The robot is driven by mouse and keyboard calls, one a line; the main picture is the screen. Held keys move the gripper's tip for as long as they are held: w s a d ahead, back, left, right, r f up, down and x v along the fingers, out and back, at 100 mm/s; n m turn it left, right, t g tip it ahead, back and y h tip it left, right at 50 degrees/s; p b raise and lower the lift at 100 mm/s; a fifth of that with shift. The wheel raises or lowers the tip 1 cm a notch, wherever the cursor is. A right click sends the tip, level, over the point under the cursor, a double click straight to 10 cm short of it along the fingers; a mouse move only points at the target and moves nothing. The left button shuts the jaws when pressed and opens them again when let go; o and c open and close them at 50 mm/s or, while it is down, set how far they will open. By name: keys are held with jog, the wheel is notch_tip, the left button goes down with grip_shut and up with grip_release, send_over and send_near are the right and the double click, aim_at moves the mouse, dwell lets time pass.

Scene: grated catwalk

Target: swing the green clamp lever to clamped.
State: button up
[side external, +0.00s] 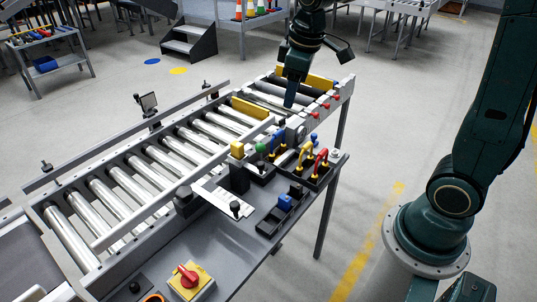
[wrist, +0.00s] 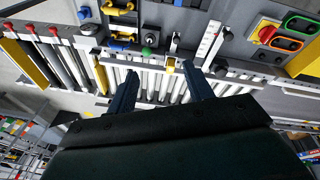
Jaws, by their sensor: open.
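The green clamp lever shows as a small green knob (side external: 261,148) on a dark base at the conveyor's near edge, in the side view. The green knob (wrist: 147,51) also shows in the wrist view, beyond and between my fingertips; its arm and exact angle are too small to tell. My gripper (side external: 289,104) hangs over the far right part of the roller conveyor, apart from the knob, behind and right of it. In the wrist view my gripper (wrist: 160,72) has its two dark fingers spread, with nothing between them but rollers behind.
A black post with a yellow block (side external: 237,149) stands left of the knob. Yellow and red handles (side external: 321,156) stand in a black tray at right. Blue pieces (side external: 285,201) sit nearer. A red knob on a yellow box (side external: 188,275) is at front. Yellow guides (side external: 250,107) line the conveyor.

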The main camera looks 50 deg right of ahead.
jog(key=shift+s+a+r, duration=0.2)
jog(key=shift+s+r, duration=0.2)
jog(key=shift+s, duration=0.25)
jog(key=c, duration=0.7)
jog(key=shift+w+d+f, duration=0.1)
jog(key=shift+d, duration=0.05)
jog(key=c, duration=0.3)
jog(key=shift+w+d+f+n, duration=0.1)
jog(key=shift+w+f+n, duration=0.05)
jog(key=shift+n, duration=0.15)
grip_shut()
jog(key=w+d+f+n+y, duration=0.1)
jog(key=w+d+f+n, duration=0.2)
jog(key=d+f+n, duration=0.2)
jog(key=w+d+f+n+y, duration=0.1)
jog(key=w+d+f+n, duration=0.2)
jog(key=n, duration=0.9)
notch_tip(320, 180, down, 5)
jog(key=d, duration=0.3)
jog(key=shift+n+y, duration=0.3)
jog(key=shift+y, duration=0.1)
